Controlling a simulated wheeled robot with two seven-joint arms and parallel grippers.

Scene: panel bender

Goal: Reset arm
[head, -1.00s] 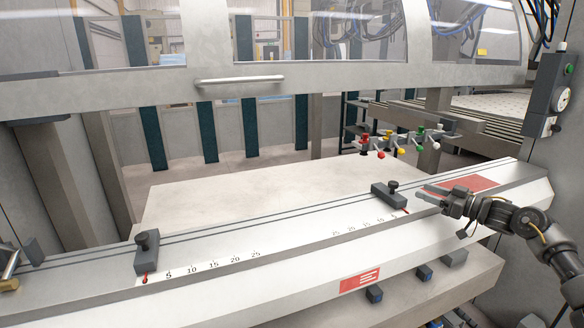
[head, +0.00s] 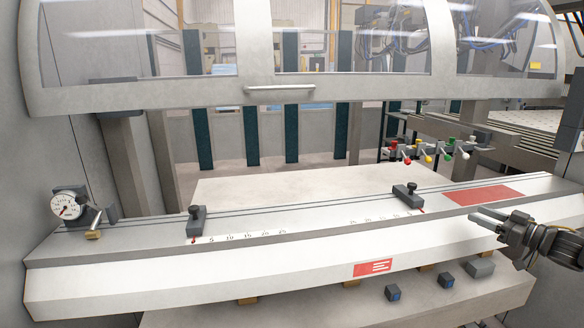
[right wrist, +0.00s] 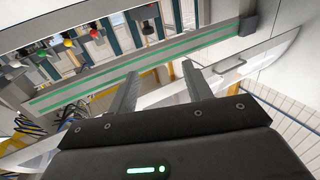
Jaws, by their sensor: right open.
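My right gripper (head: 487,221) is at the right of the head view, in front of the right part of the white machine beam (head: 290,257). Its two fingers are apart with nothing between them. In the right wrist view the gripper (right wrist: 160,82) also shows open and empty, its fingers pointing away over a blurred background of the machine. My left gripper is in neither view.
Two dark sliding stops, one left (head: 196,222) and one right (head: 406,195), sit along the beam's scale. A dial gauge (head: 67,206) is at the far left. Coloured valve handles (head: 428,152) stand behind the beam. The clear guard with its handle (head: 280,88) is raised.

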